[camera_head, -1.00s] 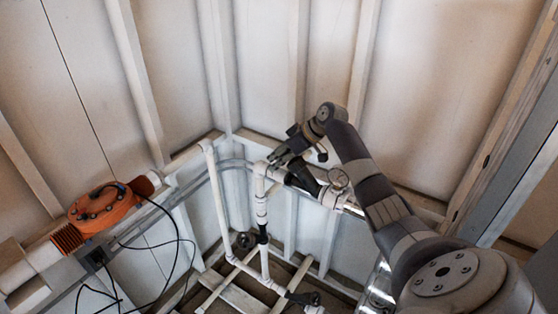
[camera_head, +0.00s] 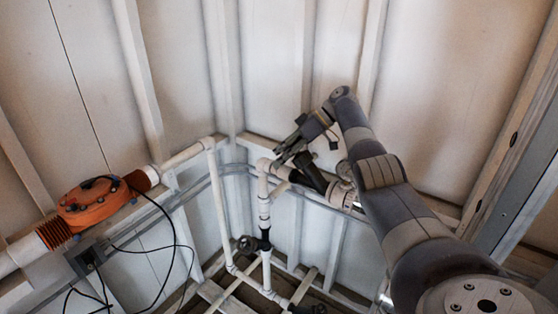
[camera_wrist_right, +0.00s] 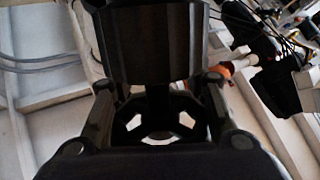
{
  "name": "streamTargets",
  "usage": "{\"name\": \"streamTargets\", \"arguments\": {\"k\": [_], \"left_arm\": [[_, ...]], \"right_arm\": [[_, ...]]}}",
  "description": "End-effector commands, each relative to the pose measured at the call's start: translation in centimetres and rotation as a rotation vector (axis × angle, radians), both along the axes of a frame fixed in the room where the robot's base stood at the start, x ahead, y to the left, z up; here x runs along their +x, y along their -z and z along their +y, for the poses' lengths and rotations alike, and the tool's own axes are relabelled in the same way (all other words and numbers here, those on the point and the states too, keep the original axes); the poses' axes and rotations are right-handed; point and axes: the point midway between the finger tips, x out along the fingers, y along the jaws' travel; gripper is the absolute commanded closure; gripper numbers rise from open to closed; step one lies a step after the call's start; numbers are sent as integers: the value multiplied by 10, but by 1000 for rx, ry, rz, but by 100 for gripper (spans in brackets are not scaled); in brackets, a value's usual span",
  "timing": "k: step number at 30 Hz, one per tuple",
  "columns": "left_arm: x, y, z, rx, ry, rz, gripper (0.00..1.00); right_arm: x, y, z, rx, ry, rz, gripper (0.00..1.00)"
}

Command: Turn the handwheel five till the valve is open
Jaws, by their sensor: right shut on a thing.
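My right gripper (camera_head: 288,152) is at the white pipe run in the corner, beside the black valve body (camera_head: 311,174). In the right wrist view, a dark spoked handwheel (camera_wrist_right: 158,137) shows between the two fingers, and the gripper is shut on it. Bright gaps show between its spokes. In the head view the gripper hides most of this wheel, and no number can be read on it. How far the valve is open cannot be told. My left gripper is not in view.
An orange flanged housing (camera_head: 93,204) with black cables sits on the pipe at left. Another dark handwheel (camera_head: 247,244) is on the lower pipes, and a dark valve handle (camera_head: 310,309) is at the bottom edge. Ribbed walls (camera_head: 260,60) close in behind the pipes.

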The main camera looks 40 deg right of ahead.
Motion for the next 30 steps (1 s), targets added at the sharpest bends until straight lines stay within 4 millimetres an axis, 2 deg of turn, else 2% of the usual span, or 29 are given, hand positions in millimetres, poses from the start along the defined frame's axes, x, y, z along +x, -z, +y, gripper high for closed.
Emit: {"name": "streamTargets", "arguments": {"k": [1, 17, 18, 21, 30], "left_arm": [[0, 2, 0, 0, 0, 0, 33], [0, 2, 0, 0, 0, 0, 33], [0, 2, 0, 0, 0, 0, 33], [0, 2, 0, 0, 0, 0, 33], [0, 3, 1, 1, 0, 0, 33]], "right_arm": [[1, -7, -4, 2, 7, -10, 85], [2, -10, -4, 7, 4, -13, 85], [2, -10, -4, 7, 4, -13, 52], [2, -9, -3, 8, 2, -12, 34], [1, -5, -1, 8, -4, -5, 34]]}}
